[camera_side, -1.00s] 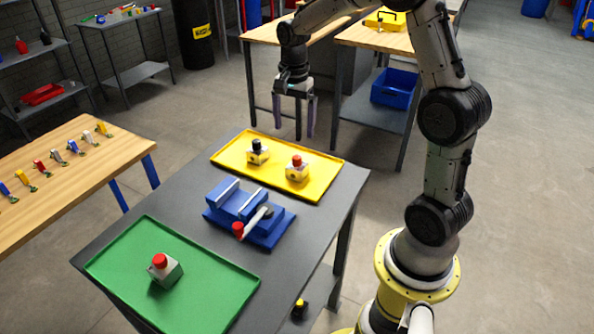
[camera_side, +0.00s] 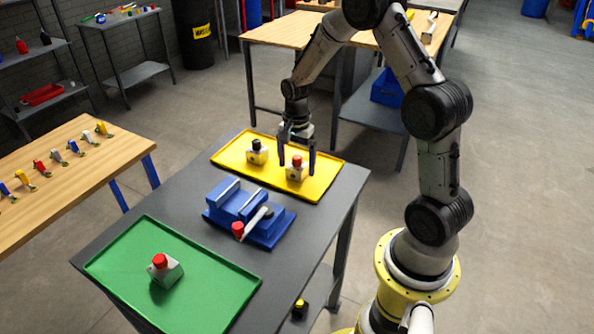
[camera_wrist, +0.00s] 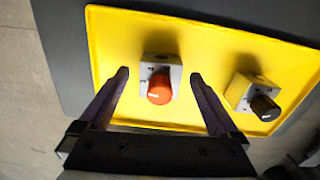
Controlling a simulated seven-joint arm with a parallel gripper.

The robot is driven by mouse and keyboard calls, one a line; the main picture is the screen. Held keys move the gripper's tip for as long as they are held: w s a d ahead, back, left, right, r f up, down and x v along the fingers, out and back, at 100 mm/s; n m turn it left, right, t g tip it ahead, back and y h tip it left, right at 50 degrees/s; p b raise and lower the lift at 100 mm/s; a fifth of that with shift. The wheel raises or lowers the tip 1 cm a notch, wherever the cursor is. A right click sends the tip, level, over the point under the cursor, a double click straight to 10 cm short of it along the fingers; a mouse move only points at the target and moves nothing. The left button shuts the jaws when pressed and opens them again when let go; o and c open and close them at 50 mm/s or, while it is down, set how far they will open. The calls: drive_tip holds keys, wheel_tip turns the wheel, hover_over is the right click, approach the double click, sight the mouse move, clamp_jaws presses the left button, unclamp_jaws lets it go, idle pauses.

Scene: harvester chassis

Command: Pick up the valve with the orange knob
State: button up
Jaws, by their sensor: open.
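The valve with the orange-red knob (camera_side: 297,170) has a pale block body and sits upright at the right part of the yellow tray (camera_side: 325,190). My gripper (camera_side: 297,160) is open, with its two fingers down on either side of this valve in the side view. In the wrist view the valve (camera_wrist: 161,80) lies between and slightly beyond the fingertips (camera_wrist: 159,76), with clear gaps to both. Whether the fingers touch it cannot be told from the side view. A valve with a black knob (camera_side: 257,152) sits left of it on the tray; it also shows in the wrist view (camera_wrist: 252,96).
A blue vise (camera_side: 247,212) with a red-ended handle stands in the middle of the grey table. A green tray (camera_side: 215,285) at the front holds another red-knobbed block (camera_side: 163,270). A wooden table (camera_side: 60,180) with several small valves is at left.

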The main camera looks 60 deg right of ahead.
drive_tip(key=shift+f, duration=0.75)
drive_tip(key=shift+r, duration=0.1)
clamp_jaws()
